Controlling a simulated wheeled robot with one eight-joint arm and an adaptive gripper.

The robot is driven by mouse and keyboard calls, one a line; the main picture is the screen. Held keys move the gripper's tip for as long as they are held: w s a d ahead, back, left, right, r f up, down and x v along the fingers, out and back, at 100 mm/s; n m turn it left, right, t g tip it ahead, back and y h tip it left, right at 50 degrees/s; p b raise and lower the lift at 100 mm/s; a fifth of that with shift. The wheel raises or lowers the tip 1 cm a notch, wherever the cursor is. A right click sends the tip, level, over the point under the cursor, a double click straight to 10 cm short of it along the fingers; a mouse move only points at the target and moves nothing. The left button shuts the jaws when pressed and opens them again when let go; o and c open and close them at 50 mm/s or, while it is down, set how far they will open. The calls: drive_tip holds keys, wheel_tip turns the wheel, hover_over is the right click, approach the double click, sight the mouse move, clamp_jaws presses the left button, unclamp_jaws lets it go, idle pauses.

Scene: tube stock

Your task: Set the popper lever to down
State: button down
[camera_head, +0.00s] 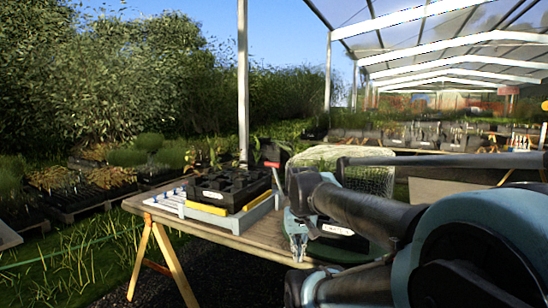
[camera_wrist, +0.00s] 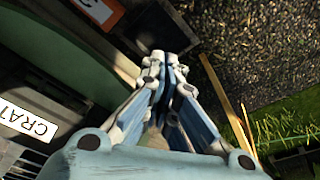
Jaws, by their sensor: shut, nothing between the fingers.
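The popper (camera_head: 205,208) stands on the wooden table, with a pale grey base, yellow edges and a black cell tray (camera_head: 232,186) on top. A red grip at the popper's right rear end looks like its lever (camera_head: 264,164); it stands above the tray level, and its exact angle is hard to tell. My gripper (camera_head: 299,256) points down near the table's front edge, to the right of the popper and apart from it. In the wrist view my gripper (camera_wrist: 165,62) has its fingers together with nothing between them. The lever cannot be made out in the wrist view.
A dark green rounded thing with a white label (camera_head: 338,230) sits beside my gripper. The wrist view shows a crate label (camera_wrist: 28,122) at left and an orange-and-white label (camera_wrist: 98,8) above. A mesh-covered thing (camera_head: 350,165) stands behind my arm. Gravel lies beyond the table edge.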

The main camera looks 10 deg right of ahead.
drive_tip(key=w+r+m+h, duration=0.1)
drive_tip(key=w+r+m, duration=0.6)
drive_tip(key=w+r, duration=3.1)
drive_tip(key=x, duration=0.5)
drive_tip(key=a+x, duration=0.1)
drive_tip(key=x, duration=0.9)
drive_tip(key=shift+s+a+f, duration=0.15)
drive_tip(key=shift+s+a, duration=0.25)
drive_tip(key=shift+s, duration=0.05)
drive_tip(key=shift+s+a+f, duration=0.15)
drive_tip(key=shift+s+f, duration=0.05)
drive_tip(key=shift+f, duration=0.1)
drive_tip(key=shift+s, duration=0.1)
